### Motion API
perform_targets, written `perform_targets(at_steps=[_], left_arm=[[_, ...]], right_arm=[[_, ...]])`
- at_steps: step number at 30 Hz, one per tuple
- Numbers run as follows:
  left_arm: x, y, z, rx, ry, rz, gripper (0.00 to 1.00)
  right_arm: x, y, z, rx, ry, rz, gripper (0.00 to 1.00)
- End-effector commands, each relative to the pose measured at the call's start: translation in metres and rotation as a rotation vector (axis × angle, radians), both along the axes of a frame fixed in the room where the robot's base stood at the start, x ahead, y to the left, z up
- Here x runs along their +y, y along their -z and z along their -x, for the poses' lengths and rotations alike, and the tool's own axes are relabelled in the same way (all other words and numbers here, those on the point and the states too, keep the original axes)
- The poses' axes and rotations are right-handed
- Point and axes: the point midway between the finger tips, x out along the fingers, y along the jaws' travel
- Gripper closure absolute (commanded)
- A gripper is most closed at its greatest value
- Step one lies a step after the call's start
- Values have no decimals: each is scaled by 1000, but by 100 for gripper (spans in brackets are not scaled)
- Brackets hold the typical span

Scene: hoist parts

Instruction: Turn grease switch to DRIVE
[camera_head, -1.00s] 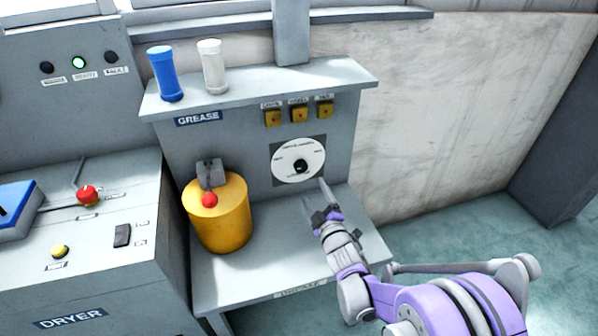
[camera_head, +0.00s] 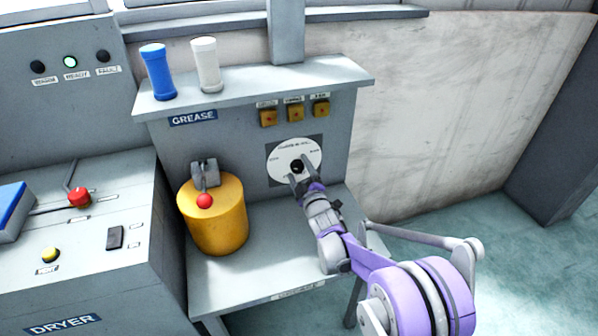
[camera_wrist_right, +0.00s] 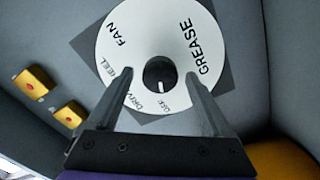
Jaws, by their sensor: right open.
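The grease switch is a round white dial plate (camera_head: 294,153) with a black knob (camera_head: 297,167) at its centre, on the grey upright panel of the grease station. In the right wrist view the dial plate (camera_wrist_right: 131,39) carries printed labels, among them GREASE, FAN and a partly covered one starting DRIV. The knob (camera_wrist_right: 160,74) has a pale pointer line toward the picture's bottom, near a small label. My right gripper (camera_head: 303,181) is open in front of the dial. In the wrist view its fingers (camera_wrist_right: 160,80) stand on either side of the knob, apart from it. My left gripper is out of view.
A yellow canister (camera_head: 218,222) with a red-tipped lever (camera_head: 204,201) stands left of my right gripper. A blue cylinder (camera_head: 157,72) and a white one (camera_head: 206,65) stand on the shelf above. Several yellow buttons (camera_head: 295,112) sit above the dial. The floor at right is clear.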

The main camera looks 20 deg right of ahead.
Motion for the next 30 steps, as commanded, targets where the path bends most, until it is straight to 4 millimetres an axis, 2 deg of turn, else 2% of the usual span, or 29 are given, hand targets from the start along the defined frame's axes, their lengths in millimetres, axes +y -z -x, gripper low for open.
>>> perform_targets(at_steps=[3, 4, 15, 18, 30], left_arm=[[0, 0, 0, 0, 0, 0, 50], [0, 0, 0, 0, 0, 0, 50], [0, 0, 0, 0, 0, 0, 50], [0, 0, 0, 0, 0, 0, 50], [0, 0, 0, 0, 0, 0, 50]], right_arm=[[0, 0, 0, 0, 0, 0, 16], [0, 0, 0, 0, 0, 0, 20], [0, 0, 0, 0, 0, 0, 86], [0, 0, 1, 0, 0, 0, 100], [0, 0, 1, 3, 0, -94, 100]])
